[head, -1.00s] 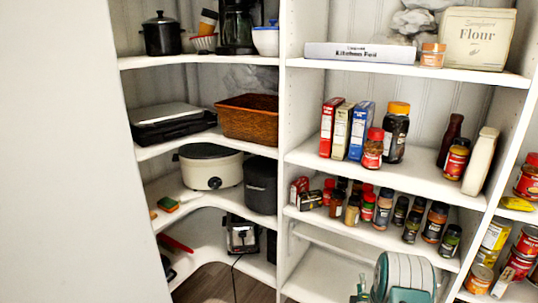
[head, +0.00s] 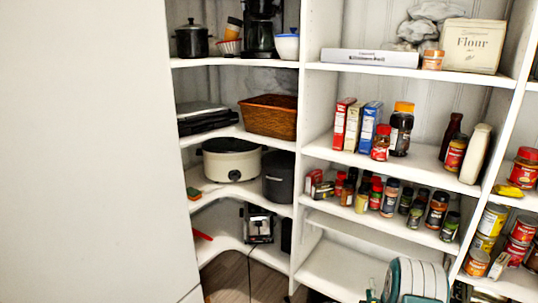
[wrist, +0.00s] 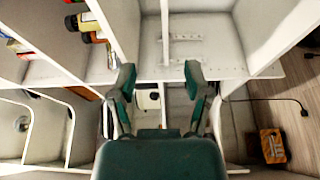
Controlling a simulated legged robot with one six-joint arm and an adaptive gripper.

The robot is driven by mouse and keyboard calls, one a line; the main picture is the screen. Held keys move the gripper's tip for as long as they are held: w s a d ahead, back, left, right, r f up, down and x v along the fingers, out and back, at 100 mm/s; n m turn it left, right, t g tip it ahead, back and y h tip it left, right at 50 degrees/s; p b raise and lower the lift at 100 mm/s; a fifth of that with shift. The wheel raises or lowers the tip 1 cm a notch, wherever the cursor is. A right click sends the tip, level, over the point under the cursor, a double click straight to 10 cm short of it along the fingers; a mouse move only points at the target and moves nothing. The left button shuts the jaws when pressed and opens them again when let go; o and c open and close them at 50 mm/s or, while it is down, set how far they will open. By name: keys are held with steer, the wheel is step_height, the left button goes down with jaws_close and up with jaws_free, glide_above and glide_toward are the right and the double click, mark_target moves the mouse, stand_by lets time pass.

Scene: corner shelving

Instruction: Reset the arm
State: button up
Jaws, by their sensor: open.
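My gripper (wrist: 158,82) shows in the wrist view with its two dark green fingers apart and nothing between them. Shelf boards and upright panels lie beyond the fingertips. In the head view, part of my green and white arm (head: 415,280) shows at the bottom right, in front of the lowest shelf. The gripper's fingers cannot be made out there.
Corner shelves (head: 340,277) hold a slow cooker (head: 231,162), a wicker basket (head: 268,118), spice jars (head: 390,198), boxes, cans (head: 490,221) and a flour tin (head: 471,45). A white wall (head: 85,150) fills the left. Wooden floor (head: 232,278) shows at the bottom.

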steer(key=w+a+r+m+g+y, duration=0.1)
steer(key=a+r+m, duration=0.1)
steer(key=r, duration=0.5)
steer(key=w+a+r+m+g, duration=0.1)
steer(key=a+r+g, duration=0.1)
steer(key=r, duration=0.5)
steer(key=s+a+r+m+g+y, duration=0.1)
steer(key=s+a+r+m+g, duration=0.3)
steer(key=s+r, duration=0.45)
steer(key=s+a+r+m+g, duration=0.1)
steer(key=s+a+r+m, duration=0.1)
steer(key=s, duration=0.8)
steer(key=s+a+r+m+g+y, duration=0.1)
steer(key=s+a+r+m+g, duration=0.1)
steer(key=s, duration=0.9)
steer(key=s+a+r+m+g+y, duration=0.1)
steer(key=s+a+r+m, duration=0.3)
steer(key=s, duration=0.6)
steer(key=shift+s+a+r+g, duration=0.25)
steer(key=shift+a+r+g, duration=0.45)
steer(key=shift+a, duration=0.25)
